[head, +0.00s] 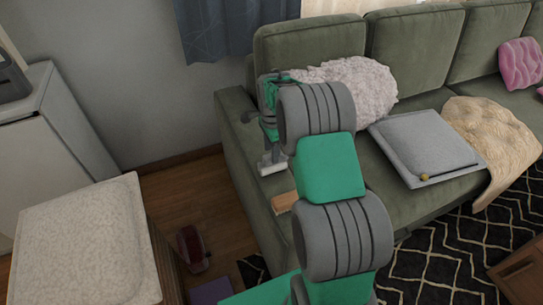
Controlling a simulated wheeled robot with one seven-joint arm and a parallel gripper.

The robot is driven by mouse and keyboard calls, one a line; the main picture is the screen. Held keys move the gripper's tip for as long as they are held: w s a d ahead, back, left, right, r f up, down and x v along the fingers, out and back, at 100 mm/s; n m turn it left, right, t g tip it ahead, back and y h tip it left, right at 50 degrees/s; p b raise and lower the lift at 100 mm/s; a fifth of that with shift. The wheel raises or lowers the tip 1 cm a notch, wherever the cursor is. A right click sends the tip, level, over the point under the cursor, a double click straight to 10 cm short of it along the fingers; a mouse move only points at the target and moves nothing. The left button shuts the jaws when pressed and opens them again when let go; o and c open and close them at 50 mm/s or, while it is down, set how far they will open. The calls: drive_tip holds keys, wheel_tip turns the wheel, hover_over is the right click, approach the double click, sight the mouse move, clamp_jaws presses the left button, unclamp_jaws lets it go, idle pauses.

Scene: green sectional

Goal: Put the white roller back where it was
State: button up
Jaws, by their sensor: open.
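A small white roller-like piece (272,168) shows at the left armrest of the green sofa (243,150), just below the end of my arm. My gripper (268,157) points down close above it and is open. The gripper is small and partly hidden by my own wrist, so I cannot tell whether the fingers touch the white piece or stand around it. I also cannot tell whether the piece rests on the armrest.
A wooden piece (284,202) shows at the armrest, partly behind my arm. A fluffy pillow (362,88), a grey cushion (425,145) and a beige throw (492,135) lie on the sofa. A pale-topped cabinet (85,240) stands left. A dark red object (194,248) lies on the floor.

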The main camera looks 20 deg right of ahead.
wheel_tip(320, 180, up, 9)
